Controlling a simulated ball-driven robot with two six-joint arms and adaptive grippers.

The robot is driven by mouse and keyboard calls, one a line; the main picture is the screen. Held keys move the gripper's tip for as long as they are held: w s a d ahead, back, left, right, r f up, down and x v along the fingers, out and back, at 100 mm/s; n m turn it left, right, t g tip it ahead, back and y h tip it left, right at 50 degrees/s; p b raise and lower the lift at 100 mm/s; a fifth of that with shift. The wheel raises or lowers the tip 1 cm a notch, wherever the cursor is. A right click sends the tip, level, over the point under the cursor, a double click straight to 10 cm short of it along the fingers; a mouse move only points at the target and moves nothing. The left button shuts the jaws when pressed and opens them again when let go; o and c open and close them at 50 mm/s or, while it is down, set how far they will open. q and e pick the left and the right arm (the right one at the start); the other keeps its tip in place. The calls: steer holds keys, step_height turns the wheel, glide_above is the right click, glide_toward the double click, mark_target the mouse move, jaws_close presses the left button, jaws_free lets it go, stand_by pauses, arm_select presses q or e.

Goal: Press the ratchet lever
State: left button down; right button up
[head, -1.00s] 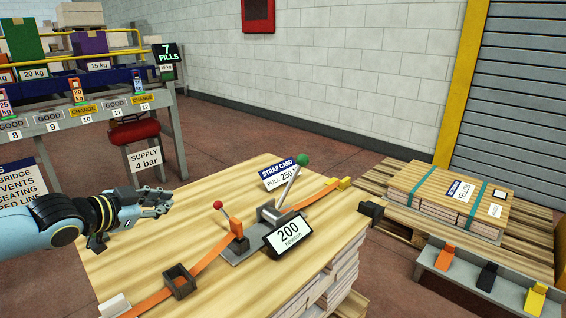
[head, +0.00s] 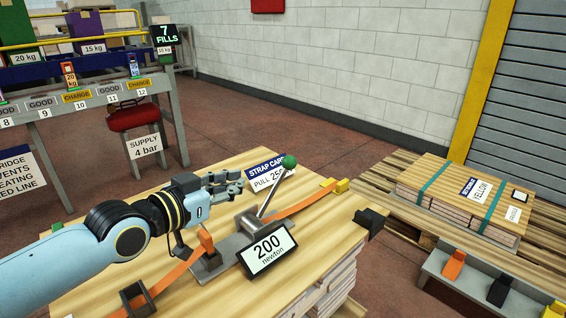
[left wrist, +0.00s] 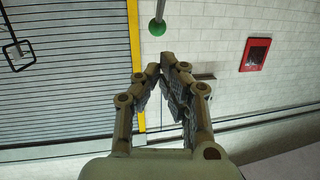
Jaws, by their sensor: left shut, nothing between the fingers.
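The ratchet lever (head: 271,197) is a grey bar with a green ball knob (head: 289,161). It leans up and to the right from the grey tensioner on the wooden top. My left gripper (head: 240,181) is shut and empty, just left of the lever in the head view, its fingertips apart from the knob in the picture. In the left wrist view the green knob (left wrist: 157,27) shows beyond the closed fingertips (left wrist: 164,62). A display (head: 267,250) reads 200 newton. My right gripper is not in view.
An orange strap (head: 306,201) runs across the wooden top (head: 320,238), with a dark square buckle (head: 137,297) at front left. A second pallet (head: 400,178) with strapped boards stands to the right. A tray of coloured clips (head: 480,286) lies in front of it.

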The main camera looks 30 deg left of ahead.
mark_target(283, 164)
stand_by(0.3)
arm_select(q)
steer(key=b+x, duration=0.5)
steer(key=x, duration=0.8)
steer(key=shift+w, duration=0.1)
steer(key=shift+w+f, duration=0.1)
steer(key=shift+w, duration=0.3)
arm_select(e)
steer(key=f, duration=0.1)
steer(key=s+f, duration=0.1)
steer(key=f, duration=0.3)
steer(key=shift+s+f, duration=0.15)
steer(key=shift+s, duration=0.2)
